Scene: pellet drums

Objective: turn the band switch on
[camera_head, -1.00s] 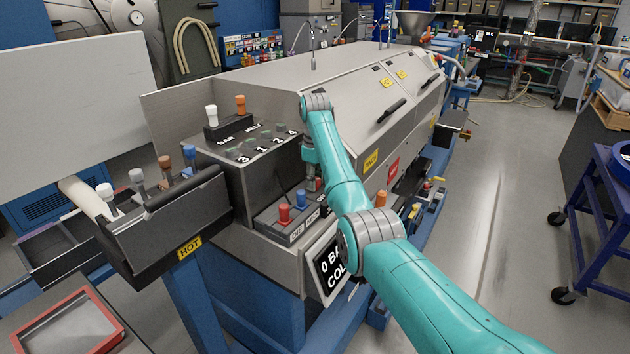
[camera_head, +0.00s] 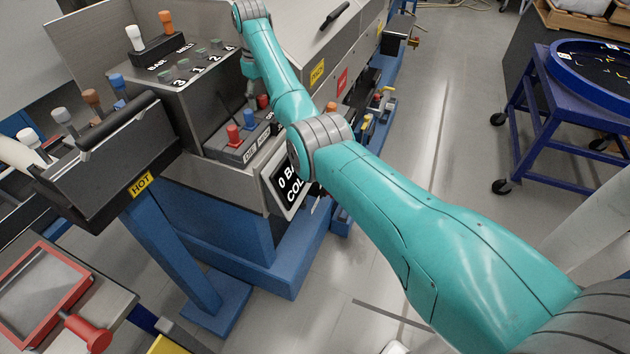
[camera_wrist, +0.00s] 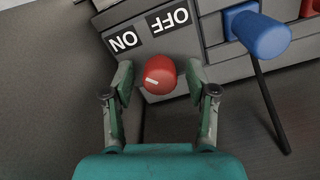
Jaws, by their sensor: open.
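The band switch is a red round knob (camera_wrist: 158,75) with a short white mark. It sits beside the ON label (camera_wrist: 125,40) and the OFF label (camera_wrist: 170,18). I cannot tell which label the mark faces. My gripper (camera_wrist: 160,77) is open, with one finger on each side of the knob; whether they touch it is unclear. In the head view a red knob (camera_head: 263,101) shows beside my gripper (camera_head: 252,90), which is partly hidden by my arm.
A blue-capped lever (camera_wrist: 258,32) stands close right of the knob in the wrist view. The black control box (camera_head: 190,85) rises beside the switch panel in the head view. A blue cart (camera_head: 560,115) stands right, with clear floor between.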

